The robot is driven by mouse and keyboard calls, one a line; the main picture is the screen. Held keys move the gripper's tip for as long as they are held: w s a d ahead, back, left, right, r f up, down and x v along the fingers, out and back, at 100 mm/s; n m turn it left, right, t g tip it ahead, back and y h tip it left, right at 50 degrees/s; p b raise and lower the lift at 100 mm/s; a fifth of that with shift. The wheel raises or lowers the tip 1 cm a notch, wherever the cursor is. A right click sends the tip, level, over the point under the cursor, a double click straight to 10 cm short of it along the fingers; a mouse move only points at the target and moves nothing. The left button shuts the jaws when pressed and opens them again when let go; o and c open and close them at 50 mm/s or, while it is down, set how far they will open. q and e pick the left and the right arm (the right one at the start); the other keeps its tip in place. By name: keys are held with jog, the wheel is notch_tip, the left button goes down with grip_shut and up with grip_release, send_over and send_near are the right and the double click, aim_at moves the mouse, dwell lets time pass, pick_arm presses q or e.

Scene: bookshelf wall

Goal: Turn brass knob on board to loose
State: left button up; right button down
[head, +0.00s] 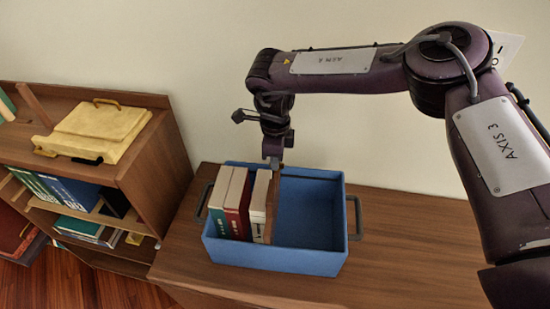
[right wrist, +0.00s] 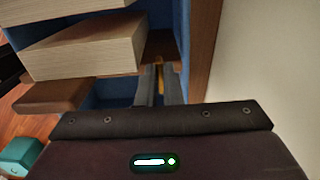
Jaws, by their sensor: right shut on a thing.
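A brown wooden board (head: 271,208) stands upright across the blue crate (head: 312,258), to the right of the books. In the right wrist view the board (right wrist: 158,46) shows beyond my fingers. A small yellowish brass knob (right wrist: 159,75) shows between the two fingers of my right gripper (right wrist: 159,92), which is shut on it. In the head view my right gripper (head: 274,163) points down at the far end of the board, and the knob is too small to make out there. How far the knob is turned cannot be told. My left gripper is not in view.
Several books (head: 238,200) stand in the crate's left part; its right part is empty. The crate has grey side handles (head: 354,218) and sits on a wooden top (head: 410,250) near the pale wall. A bookshelf (head: 150,150) with a yellow case (head: 100,130) stands at left.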

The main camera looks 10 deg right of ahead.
jog(key=shift+w+r, duration=0.15)
dwell(0.3)
jog(key=c, duration=1.6)
grip_release()
